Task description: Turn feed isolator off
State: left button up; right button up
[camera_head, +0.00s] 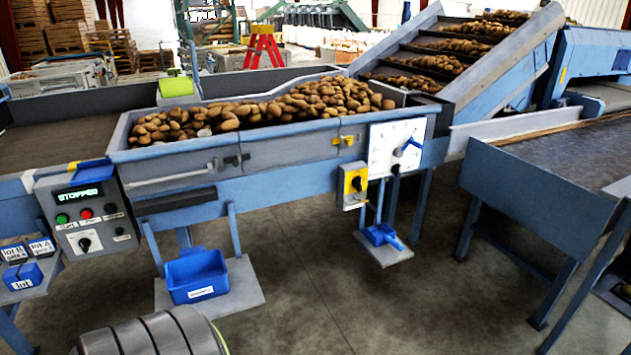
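No label reading feed isolator can be made out. A yellow switch box (353,185) with a dark rotary knob hangs below the front of the potato hopper; its knob position is too small to read. Just right of it, a white dial plate (397,147) carries a blue lever handle, tilted up to the right. At the left, a grey control box (88,214) has a display reading STOPPED, green and red buttons, and a black selector knob (84,244). Neither gripper is in view.
The blue-framed hopper (240,160) is heaped with potatoes. An inclined conveyor (505,60) rises behind it to the right. A blue bin (196,275) stands on a low plate below. A blue-sided table (530,195) is at right. The floor between is clear.

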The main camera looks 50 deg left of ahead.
aim_at(357, 181)
jog(key=u, duration=1.4)
jog(key=i+l+u, duration=0.1)
jog(key=i+l, duration=0.5)
jog(key=l, duration=0.15)
jog(key=i+l+u, duration=0.15)
jog(key=i+l, duration=0.15)
jog(key=i+l+u, duration=0.1)
jog(key=i+l, duration=0.2)
jog(key=l, duration=0.15)
jog(key=i+l, duration=0.25)
jog(key=l, duration=0.2)
jog(key=u, duration=0.05)
